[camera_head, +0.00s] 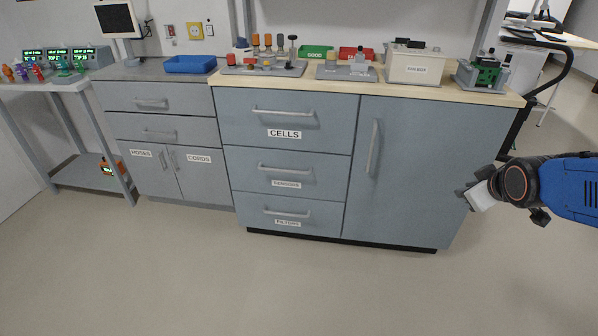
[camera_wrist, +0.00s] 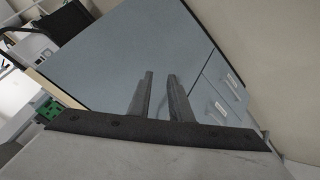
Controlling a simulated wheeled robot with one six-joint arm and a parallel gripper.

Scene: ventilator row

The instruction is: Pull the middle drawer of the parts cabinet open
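The blue-grey parts cabinet (camera_head: 420,160) has three stacked drawers on its left and a tall door on its right. The middle drawer (camera_head: 335,176) is closed, flush with the others, with a small label too blurred to read surely. Its horizontal bar handle (camera_head: 285,169) is unobstructed. My gripper (camera_head: 464,194) is well to the right of it, by the cabinet's right end, touching nothing visible. In the wrist view my gripper (camera_wrist: 160,74) shows two dark fingers with a gap between them, open and empty. The cabinet front (camera_wrist: 125,55) appears tilted beyond them.
The top drawer (camera_head: 330,120), marked CELLS, the bottom drawer (camera_head: 328,217) and the door with its vertical handle (camera_head: 374,148) are shut. The countertop holds trays, bins and a white box (camera_head: 414,66). The floor (camera_head: 300,285) in front is clear.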

